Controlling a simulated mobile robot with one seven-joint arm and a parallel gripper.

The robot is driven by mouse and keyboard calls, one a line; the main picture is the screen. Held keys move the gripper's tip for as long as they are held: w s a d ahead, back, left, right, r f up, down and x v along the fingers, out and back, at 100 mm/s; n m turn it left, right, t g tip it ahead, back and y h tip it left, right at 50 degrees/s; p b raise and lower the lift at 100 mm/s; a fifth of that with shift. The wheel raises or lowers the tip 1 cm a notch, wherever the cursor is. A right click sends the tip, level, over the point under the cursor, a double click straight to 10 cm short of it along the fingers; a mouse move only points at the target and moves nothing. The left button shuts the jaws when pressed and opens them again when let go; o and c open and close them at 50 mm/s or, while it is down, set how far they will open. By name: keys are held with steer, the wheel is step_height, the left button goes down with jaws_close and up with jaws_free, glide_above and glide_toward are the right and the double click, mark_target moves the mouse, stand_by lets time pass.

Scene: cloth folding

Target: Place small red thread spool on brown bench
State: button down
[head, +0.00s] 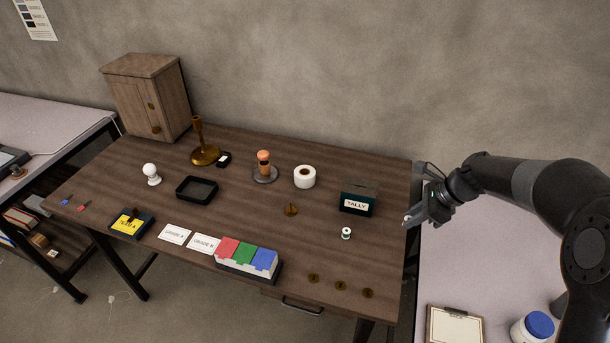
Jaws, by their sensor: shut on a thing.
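The brown bench (240,200) stretches across the middle of the head view. My gripper (410,220) is at the bench's right edge, with its fingers pointing left. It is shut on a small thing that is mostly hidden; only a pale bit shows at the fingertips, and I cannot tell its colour. I cannot make out a red spool anywhere on the bench. A small white spool with a dark green middle (346,233) stands on the bench, left of my gripper and apart from it.
A dark green TALLY box (357,201) stands close left of my gripper. A white tape roll (304,177), a stamp (264,168) and a black tray (197,190) stand farther left. Several brass discs (340,286) lie near the front edge. A pale table (475,270) adjoins on the right.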

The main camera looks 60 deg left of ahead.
steer(key=s+a+r, duration=0.2)
steer(key=s+a, duration=0.2)
steer(key=s, duration=0.4)
steer(key=shift+n, duration=0.3)
steer(key=s+a+f, duration=0.2)
steer(key=a, duration=0.1)
steer(key=s+a+f, duration=0.2)
steer(key=a, duration=0.1)
steer(key=s+a+f, duration=0.2)
steer(key=a+f, duration=0.1)
steer(key=shift+s+f, duration=0.1)
steer(key=shift+f, duration=1.95)
steer(key=shift+f, duration=0.1)
steer(key=c, duration=1.3)
jaws_free()
steer(key=v, duration=1.2)
steer(key=shift+a, duration=0.1)
